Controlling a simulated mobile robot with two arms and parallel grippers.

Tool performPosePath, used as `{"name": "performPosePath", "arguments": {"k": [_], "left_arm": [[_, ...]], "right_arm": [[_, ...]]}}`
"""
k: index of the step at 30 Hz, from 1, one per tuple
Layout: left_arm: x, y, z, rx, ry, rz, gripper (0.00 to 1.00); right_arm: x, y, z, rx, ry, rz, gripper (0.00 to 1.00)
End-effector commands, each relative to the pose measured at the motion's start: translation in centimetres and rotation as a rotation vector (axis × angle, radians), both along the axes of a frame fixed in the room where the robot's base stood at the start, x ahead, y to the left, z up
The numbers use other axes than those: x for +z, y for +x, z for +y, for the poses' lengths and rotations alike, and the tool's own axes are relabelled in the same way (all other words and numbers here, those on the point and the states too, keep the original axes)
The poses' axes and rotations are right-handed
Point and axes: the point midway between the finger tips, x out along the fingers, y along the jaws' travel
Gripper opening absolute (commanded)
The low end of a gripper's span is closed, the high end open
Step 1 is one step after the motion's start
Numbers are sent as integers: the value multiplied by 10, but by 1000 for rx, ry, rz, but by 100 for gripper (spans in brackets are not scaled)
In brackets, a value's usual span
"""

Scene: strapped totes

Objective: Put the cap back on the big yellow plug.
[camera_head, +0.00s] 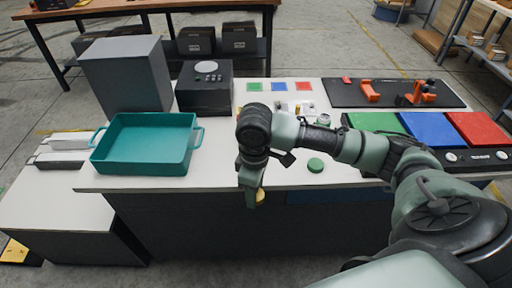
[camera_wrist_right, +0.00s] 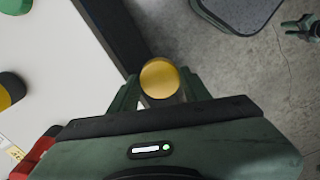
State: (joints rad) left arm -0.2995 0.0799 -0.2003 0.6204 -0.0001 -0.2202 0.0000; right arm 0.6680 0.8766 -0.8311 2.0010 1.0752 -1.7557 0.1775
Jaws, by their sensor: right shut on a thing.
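My right gripper (camera_head: 253,188) points down at the table's front edge. It is shut on a round yellow piece (camera_head: 261,195), which shows as a smooth yellow disc between the fingers in the right wrist view (camera_wrist_right: 160,78). I cannot tell from its shape whether this is the cap or the plug. A dark round piece with a yellow part (camera_wrist_right: 8,90) is cut off at the left edge of the wrist view, on the white tabletop. A green disc (camera_head: 315,165) lies on the table right of the gripper.
A teal tote (camera_head: 145,168) stands left on the white table (camera_head: 215,165). Behind it are a grey box (camera_head: 125,75) and a black box (camera_head: 205,90). Green, blue (camera_head: 433,130) and red panels lie right. A black board with orange parts (camera_head: 395,93) lies behind.

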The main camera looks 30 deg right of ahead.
Motion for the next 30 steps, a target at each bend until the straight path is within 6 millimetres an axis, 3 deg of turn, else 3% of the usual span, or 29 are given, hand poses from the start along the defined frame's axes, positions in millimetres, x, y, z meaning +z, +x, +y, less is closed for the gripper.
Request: {"name": "performPosePath", "arguments": {"k": [1, 6, 12, 30], "left_arm": [[0, 0, 0, 0, 0, 0, 36], [0, 0, 0, 0, 0, 0, 36], [0, 0, 0, 1, 0, 1, 36], [0, 0, 0, 1, 0, 1, 36]], "right_arm": [[-13, -16, 10, -87, 3, 7, 10], [-38, -56, 36, -399, 3, 4, 10], [-51, -84, 53, -626, 2, 2, 10], [-53, -90, 57, -692, -1, -1, 10]]}}
